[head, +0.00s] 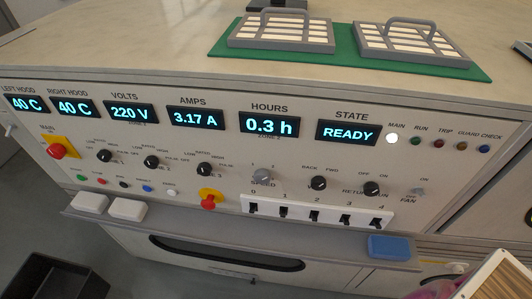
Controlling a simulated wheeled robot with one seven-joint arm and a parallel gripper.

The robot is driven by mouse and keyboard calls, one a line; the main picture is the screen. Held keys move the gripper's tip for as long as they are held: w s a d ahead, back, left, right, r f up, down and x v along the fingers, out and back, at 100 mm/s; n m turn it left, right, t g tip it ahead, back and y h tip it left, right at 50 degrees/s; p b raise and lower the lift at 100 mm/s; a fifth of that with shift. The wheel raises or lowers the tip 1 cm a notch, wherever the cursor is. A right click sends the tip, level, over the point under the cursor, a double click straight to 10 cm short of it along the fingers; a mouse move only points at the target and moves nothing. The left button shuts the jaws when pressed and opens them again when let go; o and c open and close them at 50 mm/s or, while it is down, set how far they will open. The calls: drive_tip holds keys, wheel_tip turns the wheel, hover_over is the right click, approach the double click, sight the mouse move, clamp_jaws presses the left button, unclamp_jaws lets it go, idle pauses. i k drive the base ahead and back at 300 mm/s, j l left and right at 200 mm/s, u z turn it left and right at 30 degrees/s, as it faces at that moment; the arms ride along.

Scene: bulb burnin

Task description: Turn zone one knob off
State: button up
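The control panel (225,142) fills the middle of the head view. Three black rotary knobs stand in a row below the displays, with small marks that appear to read OFF, LOW, RATED and PULSE. The leftmost, the zone one knob (104,156), has a small "1" beside it. Its pointer is too small to read surely. The zone two knob (151,162) and zone three knob (204,169) are to its right. My gripper is not in view, and nothing touches the knobs.
A red main switch (56,151) on a yellow plate is left of the knobs; a red-and-yellow knob (209,200) is below them. Small push buttons line the lower left. White blocks (126,208) and a blue block (389,246) lie on the ledge. The space before the knobs looks clear.

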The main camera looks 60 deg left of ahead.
sight(105, 155)
drive_tip(key=k+j+u, duration=0.15)
drive_tip(key=u, duration=0.15)
drive_tip(key=k+j+u, duration=0.35)
drive_tip(key=l+u, duration=0.1)
drive_tip(key=u, duration=1.45)
